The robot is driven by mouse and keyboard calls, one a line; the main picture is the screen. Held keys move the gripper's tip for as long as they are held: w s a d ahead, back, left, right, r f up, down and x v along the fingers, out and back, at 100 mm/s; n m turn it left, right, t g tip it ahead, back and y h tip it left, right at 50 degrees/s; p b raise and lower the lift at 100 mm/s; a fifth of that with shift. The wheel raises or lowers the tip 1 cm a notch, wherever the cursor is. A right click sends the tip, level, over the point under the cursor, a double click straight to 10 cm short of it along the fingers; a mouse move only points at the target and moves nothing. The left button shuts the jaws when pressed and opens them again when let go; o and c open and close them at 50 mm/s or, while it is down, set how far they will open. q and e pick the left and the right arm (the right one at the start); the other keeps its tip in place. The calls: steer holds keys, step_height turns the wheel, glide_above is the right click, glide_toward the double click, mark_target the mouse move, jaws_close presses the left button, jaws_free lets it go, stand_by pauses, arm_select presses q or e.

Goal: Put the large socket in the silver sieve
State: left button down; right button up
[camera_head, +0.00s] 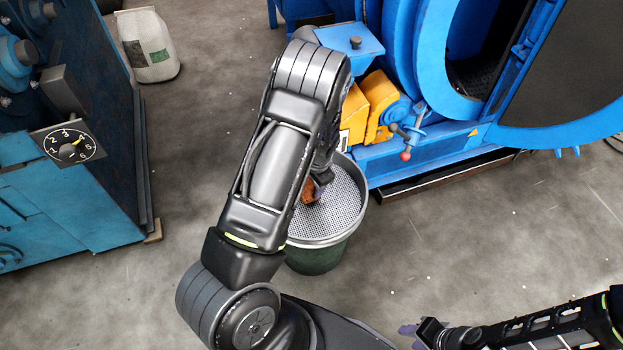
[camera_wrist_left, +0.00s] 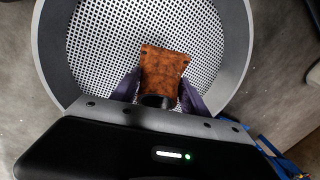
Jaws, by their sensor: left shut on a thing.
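The silver sieve (camera_head: 345,205) sits on top of a dark green bucket (camera_head: 318,258) and shows its perforated mesh. The large socket, a rusty brown piece (camera_head: 308,190), is partly hidden behind my left arm in the head view. In the left wrist view the socket (camera_wrist_left: 162,72) lies over the sieve mesh (camera_wrist_left: 105,40), between the purple fingers of my left gripper (camera_wrist_left: 160,92), which is shut on it. I cannot tell whether the socket touches the mesh. My right gripper (camera_head: 412,332) is at the lower right, away from the sieve; only a purple finger part shows clearly.
A blue drum blaster machine (camera_head: 430,150) with a yellow part stands just behind and right of the bucket. A blue cabinet with a dial (camera_head: 70,148) is at the left. A white sack (camera_head: 148,45) stands at the back. The floor right of the bucket is clear.

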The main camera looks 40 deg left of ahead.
arm_select(q)
steer(key=shift+w+f, duration=0.1)
steer(key=shift+f, duration=0.45)
steer(key=shift+f, duration=0.15)
steer(key=c, duration=0.6)
jaws_free()
steer(key=shift+o, duration=0.2)
step_height(320, 180, up, 12)
steer(key=s+d+p, duration=0.1)
steer(key=d+p, duration=0.1)
steer(key=shift+d, duration=0.1)
steer(key=shift+d, duration=0.1)
